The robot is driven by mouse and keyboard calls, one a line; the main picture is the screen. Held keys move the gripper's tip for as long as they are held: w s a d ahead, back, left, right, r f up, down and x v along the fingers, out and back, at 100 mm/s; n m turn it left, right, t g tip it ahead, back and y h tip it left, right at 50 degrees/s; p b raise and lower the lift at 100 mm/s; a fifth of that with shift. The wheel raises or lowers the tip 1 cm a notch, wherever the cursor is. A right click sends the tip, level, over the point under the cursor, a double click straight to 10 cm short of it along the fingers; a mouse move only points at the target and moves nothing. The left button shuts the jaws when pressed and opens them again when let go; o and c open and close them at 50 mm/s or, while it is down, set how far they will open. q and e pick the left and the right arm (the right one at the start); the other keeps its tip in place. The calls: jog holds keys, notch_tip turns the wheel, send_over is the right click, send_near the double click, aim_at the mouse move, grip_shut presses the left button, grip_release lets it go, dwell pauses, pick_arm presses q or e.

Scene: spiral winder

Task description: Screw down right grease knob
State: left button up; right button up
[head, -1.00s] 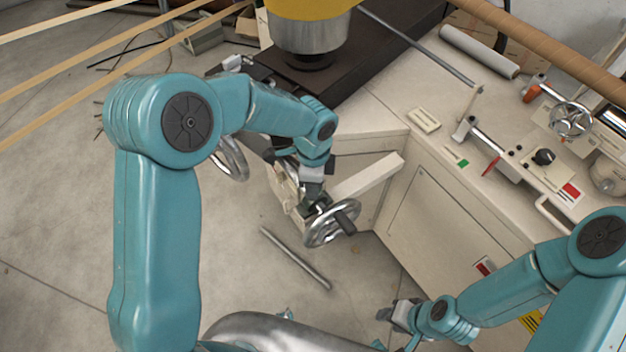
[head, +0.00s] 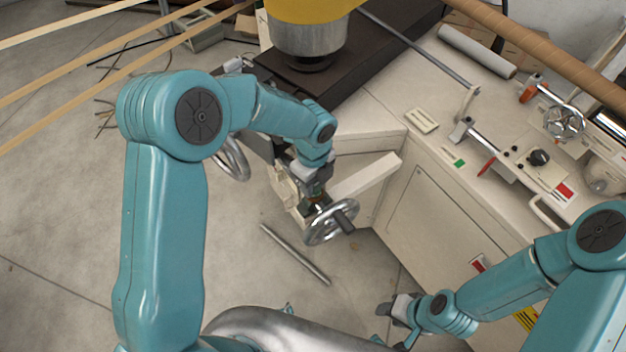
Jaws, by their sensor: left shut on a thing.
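My left arm reaches in from the left, and its gripper (head: 316,196) points down at the cream machine part just above and behind the spoked metal handwheel (head: 331,222). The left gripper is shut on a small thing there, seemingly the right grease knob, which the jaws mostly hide. The handwheel has a dark crank handle and stands just below the jaws. My right gripper (head: 388,320) is low in the picture, right of the middle, away from the handwheel. Its jaws are too small to read.
A second handwheel (head: 233,160) is partly behind my left arm. A cream arm (head: 365,178) juts out right of the left gripper. The cream cabinet (head: 440,215) fills the right side. A metal rod (head: 295,254) shows over open floor.

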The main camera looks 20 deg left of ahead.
dwell(0.4)
pick_arm(q)
jog(key=o, duration=1)
jog(key=shift+o, duration=0.2)
